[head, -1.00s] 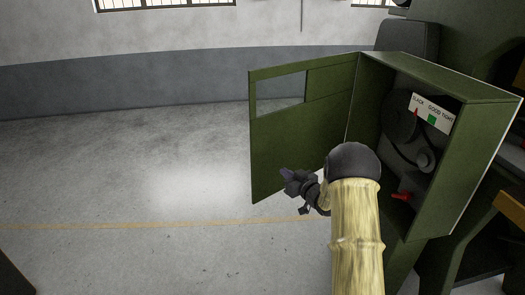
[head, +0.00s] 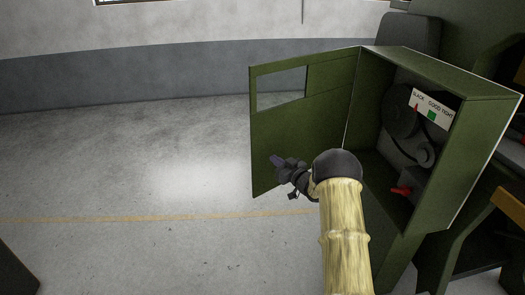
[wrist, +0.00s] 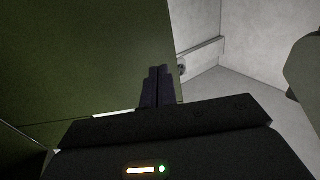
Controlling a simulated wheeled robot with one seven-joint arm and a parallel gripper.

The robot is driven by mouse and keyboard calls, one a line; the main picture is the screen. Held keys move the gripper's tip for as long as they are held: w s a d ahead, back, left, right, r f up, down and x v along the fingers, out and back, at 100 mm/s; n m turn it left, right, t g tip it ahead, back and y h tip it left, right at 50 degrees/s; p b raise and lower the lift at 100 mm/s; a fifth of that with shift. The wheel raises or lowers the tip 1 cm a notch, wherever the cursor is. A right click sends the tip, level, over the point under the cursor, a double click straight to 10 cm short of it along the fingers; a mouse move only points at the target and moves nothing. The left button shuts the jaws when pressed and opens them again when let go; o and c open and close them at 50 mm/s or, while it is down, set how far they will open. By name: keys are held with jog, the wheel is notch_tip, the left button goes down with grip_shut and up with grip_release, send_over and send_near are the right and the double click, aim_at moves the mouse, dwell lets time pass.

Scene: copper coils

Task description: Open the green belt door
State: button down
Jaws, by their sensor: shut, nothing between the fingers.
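The green belt door (head: 300,122) stands swung wide open to the left of its green housing (head: 440,80) in the head view. It has a rectangular window opening near its top. My gripper (head: 275,160) is shut and empty in front of the door's lower left part; whether it touches the door I cannot tell. In the wrist view the door (wrist: 80,60) fills the upper left, and the shut fingers (wrist: 157,72) overlap its edge in the picture. My arm hides part of the door's lower right and the housing's lower left.
Inside the housing are dark belt pulleys (head: 402,112), a gauge plate (head: 432,108) marked slack, good and tight, and a red handle (head: 401,191). Open concrete floor (head: 130,170) with a yellow line lies to the left. Dark machinery stands at the right.

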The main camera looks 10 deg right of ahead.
aim_at(258, 147)
jog(key=x, duration=0.8)
jog(key=shift+w+p, duration=0.15)
jog(key=shift+p, duration=0.25)
